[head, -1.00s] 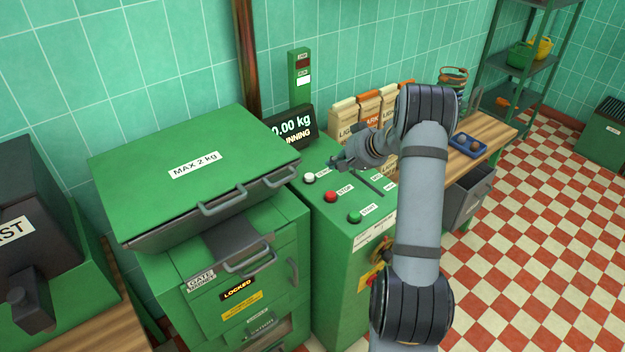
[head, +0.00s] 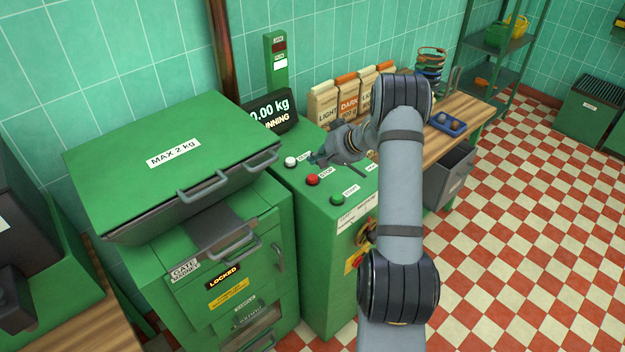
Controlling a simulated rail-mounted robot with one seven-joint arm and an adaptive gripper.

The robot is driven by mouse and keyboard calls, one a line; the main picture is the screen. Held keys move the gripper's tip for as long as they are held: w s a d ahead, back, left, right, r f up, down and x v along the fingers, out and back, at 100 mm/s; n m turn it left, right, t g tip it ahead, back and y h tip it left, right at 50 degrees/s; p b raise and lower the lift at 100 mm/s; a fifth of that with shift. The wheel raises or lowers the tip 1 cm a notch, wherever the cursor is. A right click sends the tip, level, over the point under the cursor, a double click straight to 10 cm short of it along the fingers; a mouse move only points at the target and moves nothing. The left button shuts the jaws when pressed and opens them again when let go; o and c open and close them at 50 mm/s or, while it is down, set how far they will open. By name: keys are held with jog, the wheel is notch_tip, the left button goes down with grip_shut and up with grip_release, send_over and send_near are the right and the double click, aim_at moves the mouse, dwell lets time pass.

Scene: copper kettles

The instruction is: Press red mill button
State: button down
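The red button (head: 312,180), beside a STOP label, sits on top of the green control cabinet (head: 315,235). A white button (head: 291,161) lies behind it and a green button (head: 337,200), labelled START, lies in front of it. My gripper (head: 318,160) is over the cabinet top, just behind and slightly right of the red button, close to the white button's label. It looks apart from the red button. Its fingers are small and dark here, and I cannot tell whether they are open or shut. The display (head: 270,113) reads 0.00 kg and a partly hidden word ending in "NNING".
The green mill housing (head: 120,165) with a MAX 2 kg lid and handles stands left of the buttons.

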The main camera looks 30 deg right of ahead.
aim_at(315, 177)
notch_tip(315, 177, down, 3)
jog(key=shift+r+b, duration=0.15)
jog(key=shift+b, duration=0.9)
jog(key=shift+f+b, duration=0.5)
jog(key=shift+b, duration=0.3)
jog(key=shift+f+b, duration=0.2)
jog(key=shift+b, duration=0.2)
jog(key=shift+f+b, duration=0.25)
jog(key=shift+b, duration=0.35)
jog(key=shift+f+b, duration=0.45)
jog(key=shift+b, duration=0.35)
dwell(0.4)
jog(key=shift+r, duration=0.1)
dwell(0.3)
jog(key=shift+r, duration=0.8)
jog(key=shift+p, duration=0.3)
